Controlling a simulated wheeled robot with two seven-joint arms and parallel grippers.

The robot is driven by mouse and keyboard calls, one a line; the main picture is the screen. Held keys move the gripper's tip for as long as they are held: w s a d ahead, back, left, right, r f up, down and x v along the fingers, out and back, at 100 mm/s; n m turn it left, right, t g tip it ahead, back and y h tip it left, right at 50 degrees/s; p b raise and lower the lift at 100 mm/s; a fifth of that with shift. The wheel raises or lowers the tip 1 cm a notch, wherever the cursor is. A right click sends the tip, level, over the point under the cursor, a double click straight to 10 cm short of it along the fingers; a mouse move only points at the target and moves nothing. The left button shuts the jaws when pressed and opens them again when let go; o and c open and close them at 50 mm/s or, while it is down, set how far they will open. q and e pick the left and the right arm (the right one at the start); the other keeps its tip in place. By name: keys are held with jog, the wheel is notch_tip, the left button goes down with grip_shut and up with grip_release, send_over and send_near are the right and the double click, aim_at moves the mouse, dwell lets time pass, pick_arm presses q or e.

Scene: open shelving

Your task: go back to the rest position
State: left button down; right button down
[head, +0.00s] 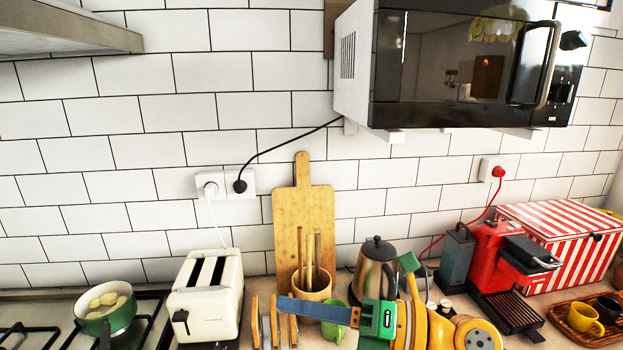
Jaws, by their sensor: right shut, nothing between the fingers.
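My right gripper (286,304) is at the lower middle of the head view, with its blue fingers pointing left. The fingers are together with nothing between them. They show in front of the wooden utensil pot (312,284), and I cannot tell how far apart they are in depth. My yellow and green right arm runs from it along the bottom edge to the right. My left gripper is not in view.
On the counter are a green pot (108,312) on the hob, a white toaster (206,300), a steel kettle (376,270), a red coffee machine (495,255), a striped box (560,240) and a wooden tray (562,318). A microwave (450,70) hangs above.

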jog(key=w+d+r+m+t+h, duration=0.15)
jog(key=d+m+t, duration=0.25)
jog(key=m+t, duration=0.5)
jog(key=w+d+r+m+t+h, duration=0.1)
jog(key=w+d+m+t+h, duration=0.2)
jog(key=m+t, duration=0.55)
jog(key=s+d+f+m+g+h, duration=0.1)
jog(key=d+f+m+g+h, duration=0.2)
jog(key=d+f+m+h, duration=0.25)
jog(key=s+d+f+m+g+h, duration=0.1)
jog(key=d+f+m+g+h, duration=0.1)
jog(key=f+m+h, duration=0.35)
jog(key=s+d+f+m+g+h, duration=0.1)
jog(key=d+f+m+g+h, duration=0.25)
jog(key=f+m, duration=0.5)
jog(key=s+f+g+y, duration=0.2)
jog(key=s+f+g, duration=0.8)
jog(key=s+f, duration=0.75)
jog(key=s+f+g+b, duration=0.1)
jog(key=s+f+b, duration=0.2)
jog(key=f+b, duration=1.45)
jog(key=s+d+f, duration=0.1)
jog(key=s+f, duration=0.5)
jog(key=f, duration=0.6)
jog(key=s+d+f+g, duration=0.1)
jog(key=s+f, duration=0.5)
jog(key=f, duration=0.6)
jog(key=shift+s+d+f+g, duration=0.2)
jog(key=shift+s+f+g, duration=0.1)
jog(key=shift+f, duration=0.05)
